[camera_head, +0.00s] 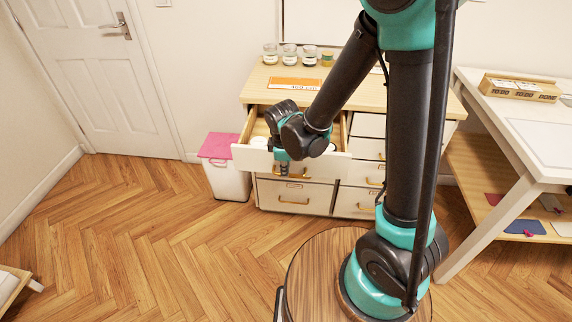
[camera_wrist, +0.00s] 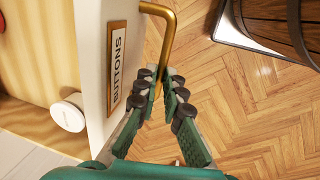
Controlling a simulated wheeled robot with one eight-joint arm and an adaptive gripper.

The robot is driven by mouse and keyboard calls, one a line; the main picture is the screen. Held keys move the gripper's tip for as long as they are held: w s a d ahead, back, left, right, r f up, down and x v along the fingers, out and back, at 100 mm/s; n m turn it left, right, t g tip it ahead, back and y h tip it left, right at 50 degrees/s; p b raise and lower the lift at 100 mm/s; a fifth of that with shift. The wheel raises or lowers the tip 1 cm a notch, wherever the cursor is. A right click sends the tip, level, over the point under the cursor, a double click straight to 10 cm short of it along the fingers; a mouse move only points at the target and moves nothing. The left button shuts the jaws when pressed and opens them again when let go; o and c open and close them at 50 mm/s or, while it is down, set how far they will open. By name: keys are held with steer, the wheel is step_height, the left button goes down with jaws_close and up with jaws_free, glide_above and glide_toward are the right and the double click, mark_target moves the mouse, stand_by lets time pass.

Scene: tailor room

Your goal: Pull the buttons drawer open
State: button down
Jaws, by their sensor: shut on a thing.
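The buttons drawer (camera_head: 335,166) is the top left drawer of the dresser, and it stands pulled out with its inside showing. In the wrist view its white front (camera_wrist: 95,60) carries a label (camera_wrist: 117,68) reading BUTTONS. A brass handle (camera_wrist: 168,30) sticks out from that front. My gripper (camera_wrist: 162,92) is shut on the handle near its end; the fingers partly hide the grip. In the head view my gripper (camera_head: 281,168) is at the drawer's front, and my arm covers part of the drawer. A white round thing (camera_wrist: 68,114) lies inside the drawer.
Jars (camera_head: 290,54) and an orange-white sign (camera_head: 294,84) are on the dresser top (camera_head: 255,88). A white bin with a pink lid (camera_head: 216,146) stands left of the dresser. A white table (camera_head: 530,130) is at right.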

steer(key=shift+s, duration=0.1)
steer(key=c, duration=1.6)
jaws_free()
steer(key=r, duration=0.4)
steer(key=s+r, duration=0.1)
steer(key=r, duration=0.3)
steer(key=s+r, duration=0.1)
steer(key=r, duration=0.2)
steer(key=shift+a+r, duration=0.1)
steer(key=shift+r, duration=0.3)
steer(key=s+d+f+m, duration=0.2)
steer(key=d+m, duration=0.3)
steer(key=d, duration=0.3)
steer(key=s+d+f+m+t, duration=0.1)
steer(key=s+d+f+m, duration=0.1)
steer(key=d+m, duration=0.4)
steer(key=s+d+f+m+t, duration=0.1)
steer(key=d+f+m, duration=0.1)
steer(key=d+m, duration=0.4)
steer(key=shift+s+d, duration=0.2)
steer(key=shift+d, duration=1.2)
steer(key=shift+s+d, duration=0.2)
steer(key=shift+d, duration=1.2)
